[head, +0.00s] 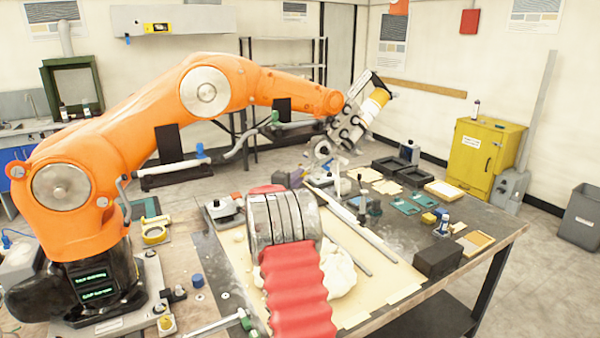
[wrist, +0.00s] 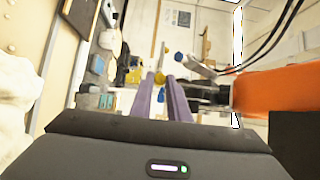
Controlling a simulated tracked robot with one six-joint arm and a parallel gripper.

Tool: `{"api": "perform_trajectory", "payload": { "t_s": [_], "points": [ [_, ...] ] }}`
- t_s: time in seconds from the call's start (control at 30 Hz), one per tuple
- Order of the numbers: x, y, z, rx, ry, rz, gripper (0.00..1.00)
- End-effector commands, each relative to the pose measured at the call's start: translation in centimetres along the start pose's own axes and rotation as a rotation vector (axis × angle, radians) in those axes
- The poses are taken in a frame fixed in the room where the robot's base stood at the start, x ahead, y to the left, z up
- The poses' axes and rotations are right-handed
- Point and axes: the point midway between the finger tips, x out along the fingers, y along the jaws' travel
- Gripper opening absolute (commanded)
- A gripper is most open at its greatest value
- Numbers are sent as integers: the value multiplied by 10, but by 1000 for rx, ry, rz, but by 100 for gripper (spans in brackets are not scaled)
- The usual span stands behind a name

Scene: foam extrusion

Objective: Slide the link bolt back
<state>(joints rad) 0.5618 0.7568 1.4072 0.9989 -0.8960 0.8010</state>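My gripper (head: 322,160) is at the end of the orange arm, raised above the far side of the workbench. In the wrist view its two purple-grey fingers (wrist: 161,82) stand apart with a gap between them; small yellow and blue items show through the gap, farther off. A silver banded metal cylinder (head: 283,216) lies on the bench, nearer than my gripper and to its left. A red ribbed piece (head: 295,290) hangs from its front. I cannot make out the link bolt in either view.
A pale foam lump (head: 341,273) is beside the cylinder, and it seems to show in the wrist view (wrist: 15,90). A long grey bar (head: 352,226) lies across the board. Dark trays (head: 400,170), a black block (head: 437,261) and small parts crowd the bench's right side.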

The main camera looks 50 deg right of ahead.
Motion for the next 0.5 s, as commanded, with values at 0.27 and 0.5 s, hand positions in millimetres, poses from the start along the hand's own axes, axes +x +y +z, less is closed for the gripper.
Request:
{"api": "perform_trajectory", "payload": {
  "t_s": [0.27, 0.5],
  "points": [
    [-1, 2, 0, -1, -1, 3, 0],
    [-4, 2, -5, -1, -1, 4, 0]
  ]
}}
